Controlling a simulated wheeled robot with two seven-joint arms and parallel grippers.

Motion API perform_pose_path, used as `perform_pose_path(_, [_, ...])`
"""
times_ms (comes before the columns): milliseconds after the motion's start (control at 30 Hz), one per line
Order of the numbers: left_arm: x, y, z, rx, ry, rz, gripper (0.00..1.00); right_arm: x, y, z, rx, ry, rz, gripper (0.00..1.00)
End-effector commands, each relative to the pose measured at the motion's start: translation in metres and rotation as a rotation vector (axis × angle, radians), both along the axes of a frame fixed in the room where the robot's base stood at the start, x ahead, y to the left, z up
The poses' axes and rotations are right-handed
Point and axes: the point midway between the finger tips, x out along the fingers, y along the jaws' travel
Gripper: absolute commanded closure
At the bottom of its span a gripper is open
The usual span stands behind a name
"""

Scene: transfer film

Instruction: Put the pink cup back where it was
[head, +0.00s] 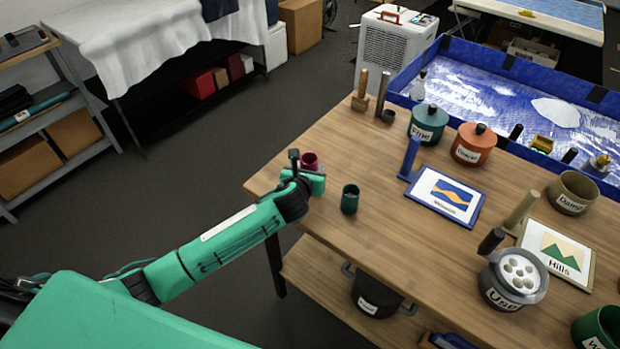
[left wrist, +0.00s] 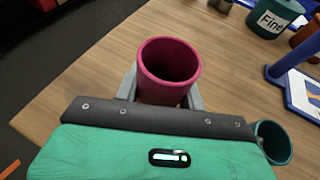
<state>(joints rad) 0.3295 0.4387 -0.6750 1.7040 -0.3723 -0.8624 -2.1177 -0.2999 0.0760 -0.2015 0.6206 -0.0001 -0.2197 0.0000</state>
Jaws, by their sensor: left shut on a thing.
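The pink cup (left wrist: 168,70) is upright in the left wrist view, over the wooden tabletop, with its open mouth toward the camera. In the head view the cup (head: 309,161) shows near the table's left corner, partly hidden by my left gripper (head: 304,172). My left gripper (left wrist: 166,92) is shut on the cup, one finger on each side. I cannot tell whether the cup's base touches the table. A dark green cup (head: 350,199) stands to the right of my gripper; it also shows in the left wrist view (left wrist: 272,142). My right gripper is not in view.
The wooden table (head: 345,130) holds a green "Fine" pot (head: 428,125), an orange pot (head: 474,147), a wave picture board (head: 447,194), a "Hills" board (head: 563,252) and a "Use" pot (head: 511,280). A blue-walled tray (head: 480,62) lies behind. Tabletop around the green cup is clear.

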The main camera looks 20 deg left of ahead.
Motion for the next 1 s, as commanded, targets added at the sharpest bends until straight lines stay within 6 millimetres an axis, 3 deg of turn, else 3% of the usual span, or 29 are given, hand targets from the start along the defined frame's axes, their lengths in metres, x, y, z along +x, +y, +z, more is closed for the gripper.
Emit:
perform_pose_path(333, [0.000, 0.000, -0.042, -0.001, 0.002, 0.000, 0.83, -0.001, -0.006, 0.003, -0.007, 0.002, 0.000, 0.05])
perform_pose_path(700, [0.000, 0.000, -0.047, 0.000, 0.000, 0.000, 0.83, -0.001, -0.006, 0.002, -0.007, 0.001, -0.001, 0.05])
perform_pose_path(733, [0.000, 0.000, -0.047, 0.000, 0.000, 0.000, 0.58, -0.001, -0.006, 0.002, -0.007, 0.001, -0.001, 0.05])
perform_pose_path(833, [0.000, 0.000, -0.047, -0.001, 0.000, 0.000, 0.39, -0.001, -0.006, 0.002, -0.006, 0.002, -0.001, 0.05])
perform_pose_path(1000, [0.000, 0.000, -0.047, 0.000, 0.000, 0.000, 0.38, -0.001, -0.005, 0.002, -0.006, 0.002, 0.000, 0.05])
